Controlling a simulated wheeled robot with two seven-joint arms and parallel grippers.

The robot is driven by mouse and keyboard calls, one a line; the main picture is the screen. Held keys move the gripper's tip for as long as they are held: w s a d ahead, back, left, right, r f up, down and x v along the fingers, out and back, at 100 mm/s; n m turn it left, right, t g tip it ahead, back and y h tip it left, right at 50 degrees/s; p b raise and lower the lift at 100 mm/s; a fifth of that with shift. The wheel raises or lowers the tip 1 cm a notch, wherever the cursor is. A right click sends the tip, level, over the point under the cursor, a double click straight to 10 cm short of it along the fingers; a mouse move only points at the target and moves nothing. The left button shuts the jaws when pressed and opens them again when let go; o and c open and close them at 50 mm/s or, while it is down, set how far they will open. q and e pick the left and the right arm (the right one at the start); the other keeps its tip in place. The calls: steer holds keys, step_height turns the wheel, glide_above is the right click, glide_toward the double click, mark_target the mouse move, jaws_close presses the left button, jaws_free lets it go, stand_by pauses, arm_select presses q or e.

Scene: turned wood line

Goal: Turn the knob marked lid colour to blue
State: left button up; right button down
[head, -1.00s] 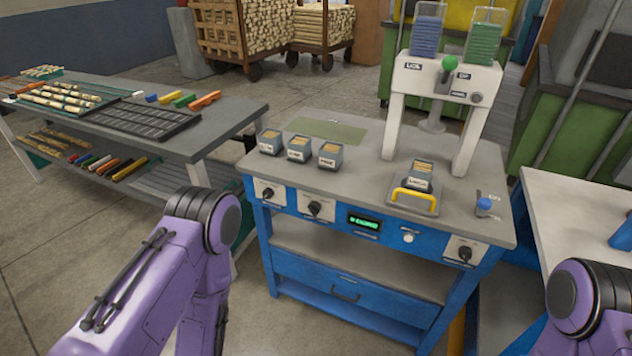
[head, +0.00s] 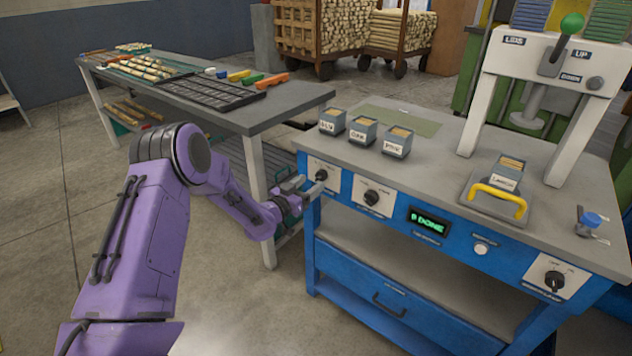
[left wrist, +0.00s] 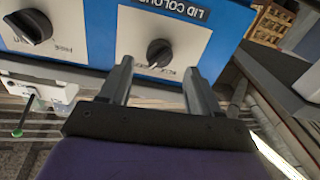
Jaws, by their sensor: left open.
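The lid colour knob (head: 321,175) is the black knob at the left end of the blue bench front. In the left wrist view, which is upside down, the same knob (left wrist: 159,53) sits on a white plate beside the LID COLOUR label (left wrist: 172,8). My left gripper (head: 303,188) is at this knob in the head view. In the left wrist view my left gripper (left wrist: 159,72) is open, its fingers pointing at the panel with the knob between their tips. Contact with the knob cannot be told. The plate's small lettering and the pointer's setting are too small to read surely.
A second black knob (head: 373,198) is close on the right, a third (head: 555,281) at the far right. Between them are a green-lit display (head: 428,221) and a white button (head: 481,248). A grey table (head: 230,112) stands behind my left arm. The press (head: 545,65) stands on the bench.

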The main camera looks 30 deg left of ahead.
mark_target(317, 179)
arm_select(q)
steer(key=w, duration=0.4)
steer(key=shift+d, duration=0.15)
steer(key=c, duration=1)
steer(key=shift+c, duration=0.2)
steer(key=shift+n, duration=0.3)
steer(key=n, duration=0.9)
steer(key=shift+n+p, duration=0.35)
steer(key=shift+n, duration=0.05)
steer(key=shift+f+n, duration=0.1)
steer(key=shift+n, duration=1.7)
